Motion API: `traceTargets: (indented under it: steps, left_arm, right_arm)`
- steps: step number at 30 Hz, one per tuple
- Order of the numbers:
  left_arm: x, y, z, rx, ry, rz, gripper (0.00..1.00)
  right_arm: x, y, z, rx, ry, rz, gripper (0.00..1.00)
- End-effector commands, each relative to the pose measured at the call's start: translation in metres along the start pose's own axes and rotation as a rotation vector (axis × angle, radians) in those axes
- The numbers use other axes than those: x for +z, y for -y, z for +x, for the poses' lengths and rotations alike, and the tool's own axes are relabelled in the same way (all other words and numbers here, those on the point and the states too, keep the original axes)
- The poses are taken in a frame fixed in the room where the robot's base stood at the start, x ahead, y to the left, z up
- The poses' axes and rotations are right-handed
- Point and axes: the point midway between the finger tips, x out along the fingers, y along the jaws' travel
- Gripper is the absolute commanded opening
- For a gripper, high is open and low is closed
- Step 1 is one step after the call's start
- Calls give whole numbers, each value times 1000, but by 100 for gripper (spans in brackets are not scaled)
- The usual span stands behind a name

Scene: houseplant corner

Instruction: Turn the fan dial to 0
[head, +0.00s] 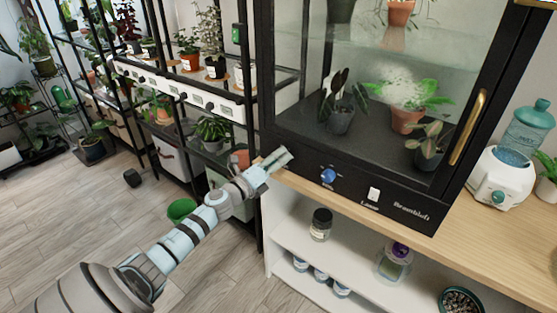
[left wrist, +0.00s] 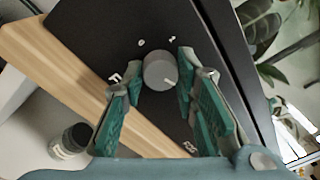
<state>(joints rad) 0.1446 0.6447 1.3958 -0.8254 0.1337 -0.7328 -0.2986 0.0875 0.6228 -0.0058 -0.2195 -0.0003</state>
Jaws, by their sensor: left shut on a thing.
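My left gripper (head: 277,161) reaches in at the cabinet's lower left corner. In the left wrist view its green-padded fingers (left wrist: 161,75) stand on either side of the dial, shut on it; the contact itself is not clear. My right gripper is not in view.
A white lamp switch (head: 374,194) sits right of the dial. The cabinet (head: 400,203) stands on a wooden top (head: 345,209), with jars on the shelf below. A blue and white water dispenser (head: 503,175) stands at right. Plant racks fill the left; open floor lies before them.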

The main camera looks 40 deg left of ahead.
Motion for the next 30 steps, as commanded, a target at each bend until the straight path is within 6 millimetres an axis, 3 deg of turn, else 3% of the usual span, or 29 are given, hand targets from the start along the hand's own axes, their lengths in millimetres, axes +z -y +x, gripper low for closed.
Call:
traceTargets:
  steps: [30]
  left_arm:
    - [0,1,0,-26,44,-961,0]
  right_arm:
    - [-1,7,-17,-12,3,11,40]
